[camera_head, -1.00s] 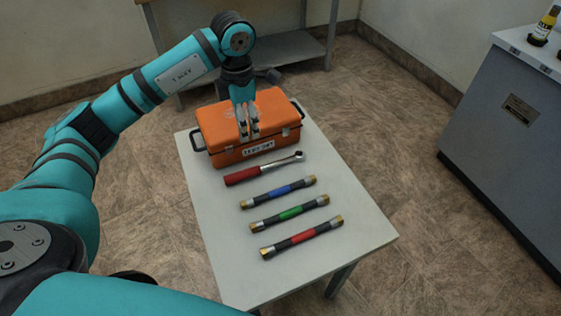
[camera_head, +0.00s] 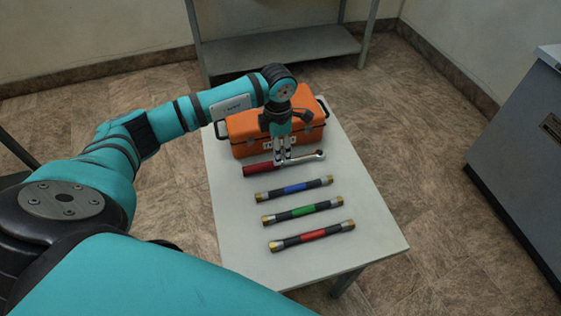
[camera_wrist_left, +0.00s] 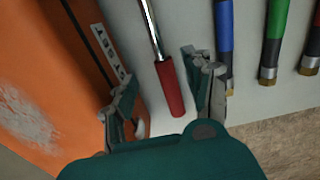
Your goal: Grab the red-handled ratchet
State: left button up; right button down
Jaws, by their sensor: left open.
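The red-handled ratchet (camera_head: 262,169) lies on the white table, just in front of the orange toolbox. Its chrome shaft points to the right in the head view. My left gripper (camera_head: 283,158) is above the ratchet and hides part of its middle in the head view. In the left wrist view the red handle (camera_wrist_left: 171,90) lies between the two spread fingers (camera_wrist_left: 165,95), with space on both sides. The left gripper is open and empty. My right gripper is not in view.
The orange toolbox (camera_head: 240,125) stands close behind the ratchet, near one finger. Blue-banded (camera_head: 293,188), green-banded (camera_head: 303,211) and red-banded (camera_head: 312,234) hoses lie in front on the table (camera_head: 235,225). A grey cabinet (camera_head: 525,140) stands at the right.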

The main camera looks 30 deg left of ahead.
pick_arm(q)
jog(key=f, duration=0.2)
jog(key=f+p, duration=0.1)
jog(key=f, duration=0.1)
jog(key=shift+d+f, duration=0.1)
jog(key=shift+d, duration=0.25)
jog(key=shift+w+f, duration=0.1)
jog(key=shift+f, duration=0.45)
grip_shut()
